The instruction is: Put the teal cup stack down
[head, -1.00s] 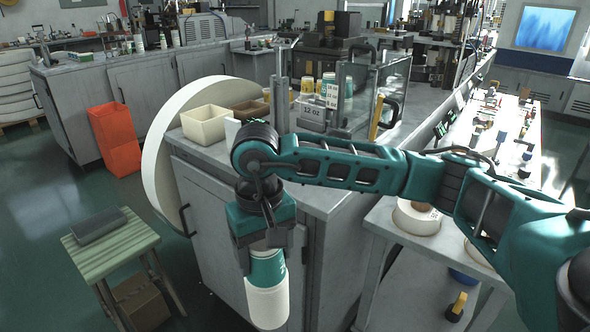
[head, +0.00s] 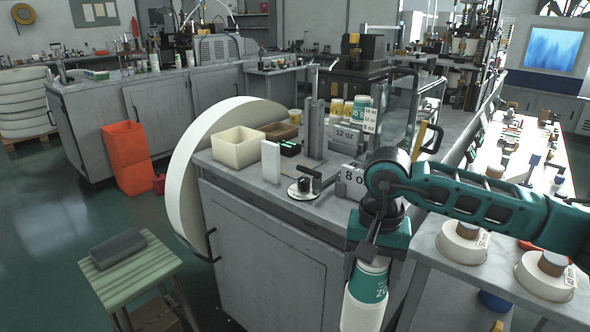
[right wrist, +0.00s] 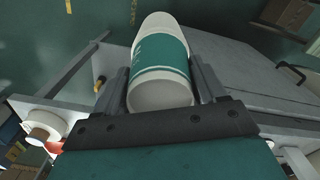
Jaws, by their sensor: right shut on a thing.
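The teal cup stack (head: 369,283) is white with a teal band and hangs below my right gripper (head: 372,262). It also shows in the right wrist view (right wrist: 160,65), lying between the two fingers (right wrist: 160,92). My right gripper is shut on it and holds it in the air in front of the grey cabinet. In the head view, the upper end of the stack is partly hidden by the gripper. My left gripper is not in view.
Another teal-banded cup stack (head: 361,108) stands behind. A side table holds white rolls (head: 462,243). A green striped stool (head: 130,272) stands at lower left.

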